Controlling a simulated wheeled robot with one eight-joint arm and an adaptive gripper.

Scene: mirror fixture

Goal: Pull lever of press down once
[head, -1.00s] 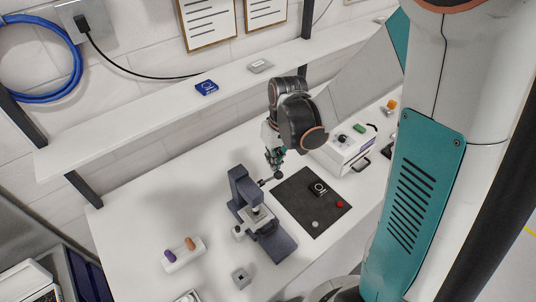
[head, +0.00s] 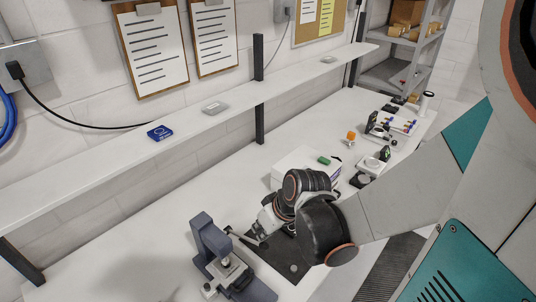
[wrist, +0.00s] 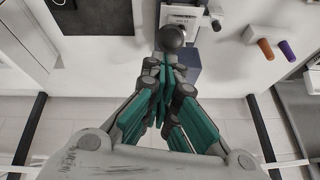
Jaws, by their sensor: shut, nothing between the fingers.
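The dark blue press (head: 207,243) stands on the white bench at the lower middle of the head view. The lever's dark ball knob (wrist: 172,37) shows just beyond my fingertips in the wrist view. My gripper (wrist: 170,62) is shut and empty, with its teal fingers together beside the knob. I cannot tell whether they touch it. In the head view my gripper (head: 256,233) is small and partly hidden by my wrist.
A white box (head: 292,165) stands behind my arm. A dark mat (head: 290,268) lies right of the press, partly covered by my arm. A shelf (head: 195,120) runs along the wall above the bench. An orange piece (wrist: 265,47) and a purple piece (wrist: 287,50) sit in a white holder.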

